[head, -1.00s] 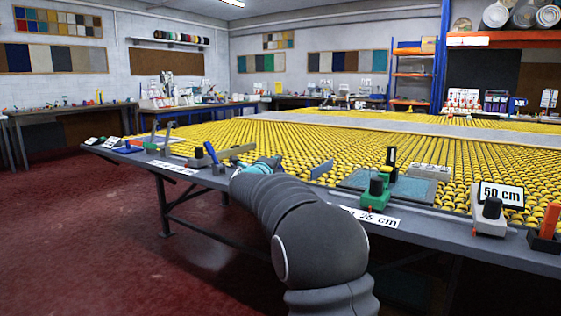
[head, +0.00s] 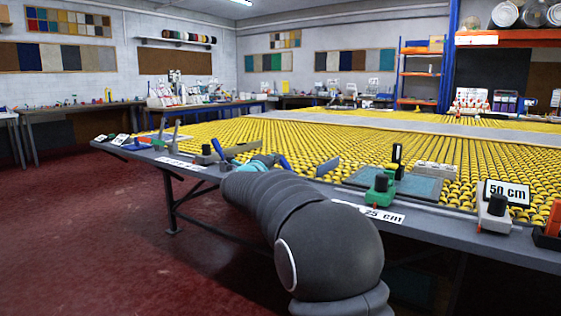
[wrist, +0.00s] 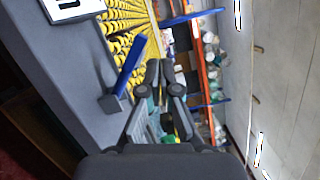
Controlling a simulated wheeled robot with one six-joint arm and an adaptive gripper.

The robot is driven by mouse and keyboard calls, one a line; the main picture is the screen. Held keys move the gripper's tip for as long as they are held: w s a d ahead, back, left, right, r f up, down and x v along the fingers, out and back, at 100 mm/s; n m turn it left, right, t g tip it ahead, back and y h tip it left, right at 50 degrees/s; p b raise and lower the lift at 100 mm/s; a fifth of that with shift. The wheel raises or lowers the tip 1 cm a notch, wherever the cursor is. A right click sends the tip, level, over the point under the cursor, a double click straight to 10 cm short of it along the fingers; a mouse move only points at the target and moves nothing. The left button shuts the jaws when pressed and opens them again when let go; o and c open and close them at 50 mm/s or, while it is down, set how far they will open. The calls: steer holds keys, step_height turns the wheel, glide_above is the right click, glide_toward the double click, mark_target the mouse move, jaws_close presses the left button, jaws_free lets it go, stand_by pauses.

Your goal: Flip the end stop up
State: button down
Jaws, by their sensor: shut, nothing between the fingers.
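A blue bar on a small grey block, which looks like the end stop (wrist: 129,66), is in the wrist view, left of my fingers. It stands at the table's edge strip and leans at a slant in this turned picture. My gripper (wrist: 160,72) is shut and empty, its dark fingertips to the right of the bar with a gap between. In the head view my arm hides most of the gripper. A blue upright piece (head: 283,163) shows just beyond the arm's end there; I cannot tell for sure that it is the same bar.
The grey table (head: 420,226) carries rows of yellow rollers (head: 300,140). A green block with a black knob (head: 381,190), a 50 cm sign (head: 506,194) and a slanted blue-grey plate (head: 327,166) stand along its front edge. The red floor at left is clear.

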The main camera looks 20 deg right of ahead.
steer(key=shift+s+a+r, duration=0.25)
steer(key=shift+s+a, duration=0.45)
steer(key=shift+s, duration=0.15)
steer(key=shift+s+a+r, duration=0.2)
steer(key=shift+s+a, duration=0.45)
steer(key=shift+s, duration=0.2)
steer(key=shift+d, duration=0.1)
